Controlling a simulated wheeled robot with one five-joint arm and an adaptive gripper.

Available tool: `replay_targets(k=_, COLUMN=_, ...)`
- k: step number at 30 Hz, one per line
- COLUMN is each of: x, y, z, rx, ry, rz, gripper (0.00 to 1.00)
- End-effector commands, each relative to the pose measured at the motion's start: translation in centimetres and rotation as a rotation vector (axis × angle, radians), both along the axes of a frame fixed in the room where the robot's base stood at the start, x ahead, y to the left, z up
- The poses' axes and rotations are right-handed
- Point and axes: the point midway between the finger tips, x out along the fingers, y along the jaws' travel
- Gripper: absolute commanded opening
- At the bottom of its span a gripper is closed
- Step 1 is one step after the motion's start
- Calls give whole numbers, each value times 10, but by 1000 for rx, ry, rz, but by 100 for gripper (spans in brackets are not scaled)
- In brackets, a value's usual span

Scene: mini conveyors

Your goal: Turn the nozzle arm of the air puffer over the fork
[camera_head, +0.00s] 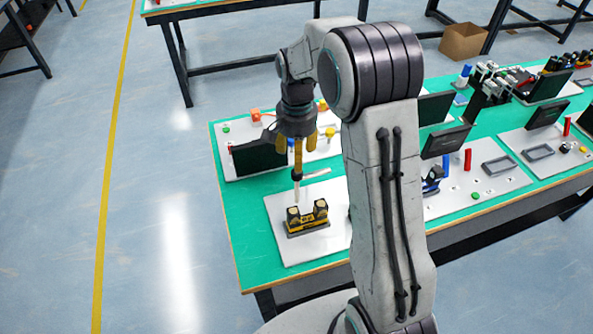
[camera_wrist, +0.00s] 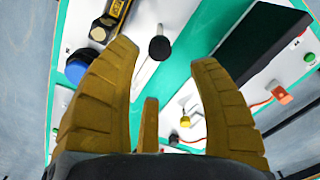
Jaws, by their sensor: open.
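The air puffer appears as a slim post with a white nozzle arm (camera_head: 316,174) reaching right from its top in the head view. The fork (camera_head: 307,219), a yellow and black block with two upright prongs, stands in front of it on a white plate (camera_head: 285,213). My gripper (camera_head: 299,155) points down just above the post, its yellow fingers open. In the wrist view, a round black knob (camera_wrist: 159,48) shows between the spread fingertips, with no visible contact. Part of the fork (camera_wrist: 117,14) shows at the top. Whether the knob belongs to the puffer is unclear.
A black panel (camera_head: 258,156) stands behind the post, on another white plate with small coloured parts. A blue knob (camera_wrist: 79,66) lies left of my fingers in the wrist view. More stations fill the green table to the right; my arm hides part of it.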

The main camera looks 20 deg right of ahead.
Motion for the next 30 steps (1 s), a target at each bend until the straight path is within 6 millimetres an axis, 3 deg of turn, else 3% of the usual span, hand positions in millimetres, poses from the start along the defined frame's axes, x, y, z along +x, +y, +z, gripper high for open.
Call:
replay_targets(k=18, x=-1, y=0, z=-63, rx=0, ry=3, rz=-21, gripper=55)
replay_targets(k=30, x=0, y=0, z=-73, rx=0, ry=0, rz=-21, gripper=55)
